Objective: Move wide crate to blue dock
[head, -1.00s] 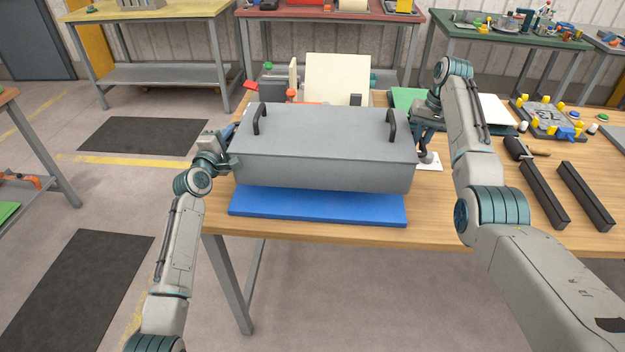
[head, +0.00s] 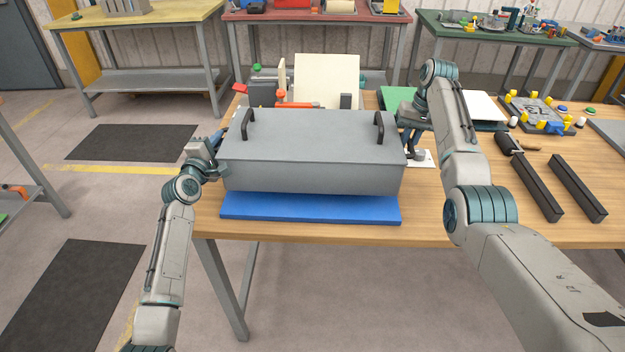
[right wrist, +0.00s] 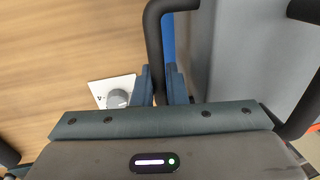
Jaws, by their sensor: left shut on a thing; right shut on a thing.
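The wide crate (head: 310,170) is a long grey box with two black handles on top. It is level over the blue dock (head: 310,208), a flat blue pad whose front strip shows below it. I cannot tell whether its underside touches the pad. My left gripper (head: 217,146) is shut at the crate's left end; its fingertips are partly hidden. My right gripper (head: 412,138) is at the right end. In the right wrist view, the right gripper (right wrist: 160,85) is shut on a black side handle (right wrist: 154,50) beside the crate's grey wall (right wrist: 235,50).
Behind the crate stand a cream panel (head: 327,80) and small red and green parts. A white plate with a grey knob (right wrist: 116,98) lies by my right gripper. Two dark bars (head: 578,187) lie on the right of the wooden table (head: 440,225). Other benches stand behind.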

